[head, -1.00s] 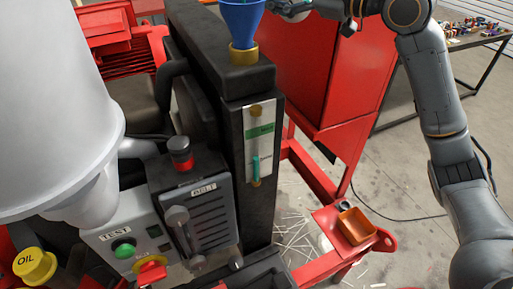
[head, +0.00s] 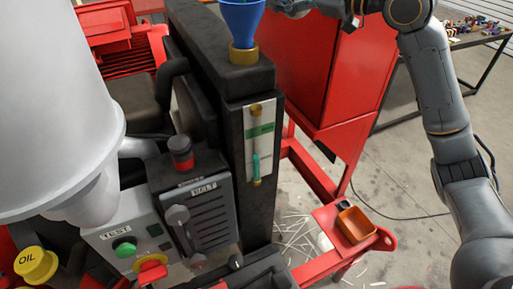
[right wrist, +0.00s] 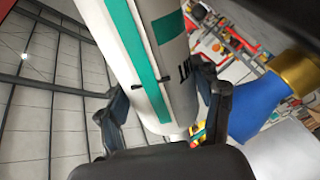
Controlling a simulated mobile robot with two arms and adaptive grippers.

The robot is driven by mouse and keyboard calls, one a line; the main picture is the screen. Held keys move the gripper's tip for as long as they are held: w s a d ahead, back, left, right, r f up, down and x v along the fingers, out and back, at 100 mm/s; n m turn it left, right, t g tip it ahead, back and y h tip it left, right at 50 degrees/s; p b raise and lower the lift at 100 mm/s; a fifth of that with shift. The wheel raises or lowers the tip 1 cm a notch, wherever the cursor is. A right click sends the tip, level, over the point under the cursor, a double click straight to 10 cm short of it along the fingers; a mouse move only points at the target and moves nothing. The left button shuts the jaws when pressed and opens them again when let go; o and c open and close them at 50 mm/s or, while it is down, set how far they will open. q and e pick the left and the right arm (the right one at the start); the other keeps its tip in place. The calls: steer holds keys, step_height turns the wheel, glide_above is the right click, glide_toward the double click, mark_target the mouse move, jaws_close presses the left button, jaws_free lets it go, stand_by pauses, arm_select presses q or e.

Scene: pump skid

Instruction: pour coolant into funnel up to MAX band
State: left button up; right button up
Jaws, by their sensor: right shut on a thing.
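The blue funnel (head: 240,18) sits in a brass collar (head: 244,54) on the black column, and it also shows in the right wrist view (right wrist: 255,108). A white sight gauge (head: 248,152) on the column's front has a green band (head: 262,130). A teal liquid column (head: 256,168) stands below that band. My right gripper (right wrist: 165,108) is shut on a white coolant bottle (right wrist: 170,85) with green stripes. The bottle is beside the funnel in the right wrist view. Its mouth and any stream are hidden. My left gripper is not in view.
A red cabinet (head: 330,70) stands behind. An orange tray (head: 357,225) lies on the red frame at right. Open floor shows beyond it.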

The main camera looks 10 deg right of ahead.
steer(key=shift+w+d+r+n+p, duration=0.15)
steer(key=shift+r+n+p, duration=0.15)
steer(key=shift+n, duration=0.2)
steer(key=shift+w+d+r+n+p, duration=0.1)
steer(key=shift+r+n+p, duration=0.15)
steer(key=shift+n, duration=0.25)
stand_by(2.3)
steer(key=shift+w+d+r+n+p, duration=0.1)
steer(key=shift+d+r+n+p, duration=0.1)
steer(key=shift+r+n+p, duration=0.9)
stand_by(3.6)
